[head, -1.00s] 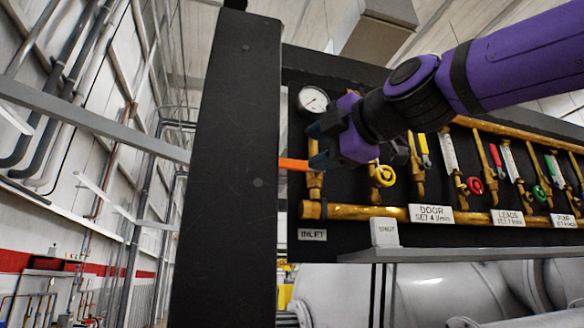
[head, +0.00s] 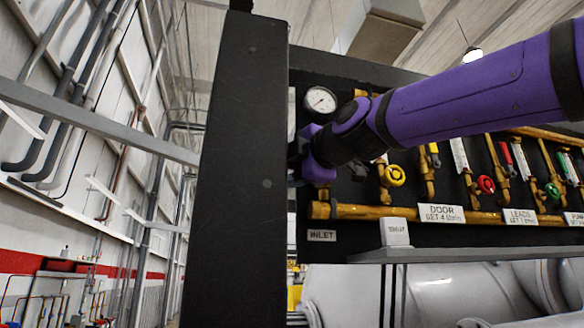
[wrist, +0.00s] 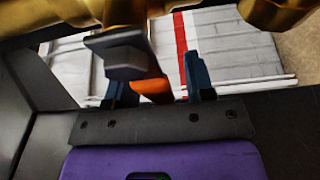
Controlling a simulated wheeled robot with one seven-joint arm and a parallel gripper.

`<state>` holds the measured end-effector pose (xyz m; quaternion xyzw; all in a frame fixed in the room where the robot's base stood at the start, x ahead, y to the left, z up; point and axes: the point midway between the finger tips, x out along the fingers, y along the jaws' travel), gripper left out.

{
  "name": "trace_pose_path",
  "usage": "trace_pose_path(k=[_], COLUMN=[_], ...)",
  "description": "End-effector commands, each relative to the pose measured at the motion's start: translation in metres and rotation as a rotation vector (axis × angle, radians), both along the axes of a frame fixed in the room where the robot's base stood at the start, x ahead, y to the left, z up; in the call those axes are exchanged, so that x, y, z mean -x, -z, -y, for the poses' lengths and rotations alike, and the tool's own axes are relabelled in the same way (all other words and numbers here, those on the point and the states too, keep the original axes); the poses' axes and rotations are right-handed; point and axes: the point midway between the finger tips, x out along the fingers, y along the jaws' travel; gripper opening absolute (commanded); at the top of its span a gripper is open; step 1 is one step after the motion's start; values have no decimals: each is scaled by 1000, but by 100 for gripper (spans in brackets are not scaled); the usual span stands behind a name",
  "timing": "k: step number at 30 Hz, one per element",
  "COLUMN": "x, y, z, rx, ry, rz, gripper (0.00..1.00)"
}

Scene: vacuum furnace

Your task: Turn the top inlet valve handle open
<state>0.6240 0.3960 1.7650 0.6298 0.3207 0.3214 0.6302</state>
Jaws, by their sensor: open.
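The orange inlet valve handle (wrist: 152,88) shows in the wrist view, below a dark grey block and brass pipework. My gripper (wrist: 157,80) is open, with one dark blue finger on each side of the handle. I cannot tell whether either finger touches it. In the head view, my gripper (head: 297,153) is at the left end of the brass manifold, above the INLET label (head: 321,236), its fingers partly hidden beside the black post. The handle is hidden in the head view.
A tall black post (head: 236,170) stands close to the left of my gripper. A pressure gauge (head: 320,100) is just above it. The yellow round valve knob (head: 396,176) and brass manifold (head: 365,212) lie to the right and below. A grey shelf (head: 450,254) runs underneath.

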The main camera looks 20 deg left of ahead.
Motion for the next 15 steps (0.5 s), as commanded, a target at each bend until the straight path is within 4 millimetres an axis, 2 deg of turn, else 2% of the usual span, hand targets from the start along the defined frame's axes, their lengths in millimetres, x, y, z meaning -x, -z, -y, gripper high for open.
trace_pose_path(k=[4, 5, 9, 11, 15], x=[0, 0, 0, 0, 0], y=[0, 0, 0, 0, 0], z=[0, 0, 0, 0, 0], rx=[0, 0, 1, 1, 0], ry=[0, 0, 0, 0, 0], rz=[0, 0, -1, -1, -1], gripper=[49, 44, 12, 0, 0])
